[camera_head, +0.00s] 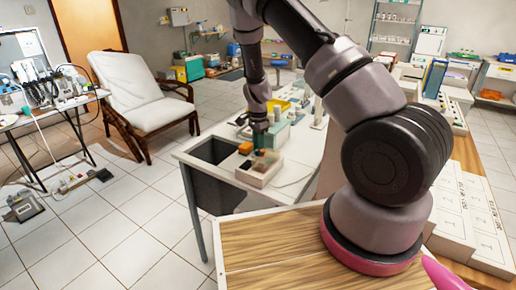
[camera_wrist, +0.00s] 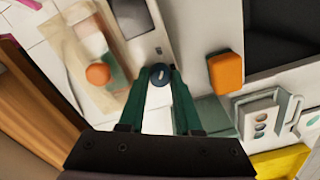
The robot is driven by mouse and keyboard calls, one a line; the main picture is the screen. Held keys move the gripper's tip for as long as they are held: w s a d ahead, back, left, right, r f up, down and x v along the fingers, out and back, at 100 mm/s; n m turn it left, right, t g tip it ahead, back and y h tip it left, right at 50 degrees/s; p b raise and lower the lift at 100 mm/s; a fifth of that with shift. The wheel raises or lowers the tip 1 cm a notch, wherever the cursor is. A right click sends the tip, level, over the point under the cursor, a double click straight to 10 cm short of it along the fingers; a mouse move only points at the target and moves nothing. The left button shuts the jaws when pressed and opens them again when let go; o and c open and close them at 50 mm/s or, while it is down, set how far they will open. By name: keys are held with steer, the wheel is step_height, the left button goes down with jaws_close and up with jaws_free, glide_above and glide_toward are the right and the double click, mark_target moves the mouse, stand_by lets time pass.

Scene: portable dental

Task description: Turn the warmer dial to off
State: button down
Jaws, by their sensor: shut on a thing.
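The warmer is a pale box (camera_head: 250,180) on the white table, with a grey panel (camera_wrist: 152,45) facing me in the wrist view. Its dial (camera_wrist: 160,74) is a small dark blue round knob with a light pointer mark. My gripper (camera_wrist: 160,82) has green fingers, and their tips are closed on the two sides of the dial. In the head view my gripper (camera_head: 264,155) reaches down to the warmer, and the dial is hidden there.
An orange block (camera_wrist: 226,72) lies close beside the dial. A grey device with round buttons (camera_wrist: 262,118) and a yellow tray (camera_wrist: 280,163) are nearby. A dark opening (camera_head: 212,150) is left of the warmer in the table.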

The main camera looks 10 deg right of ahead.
steer(key=shift+n, duration=0.3)
stand_by(0.4)
steer(key=c, duration=0.6)
jaws_free()
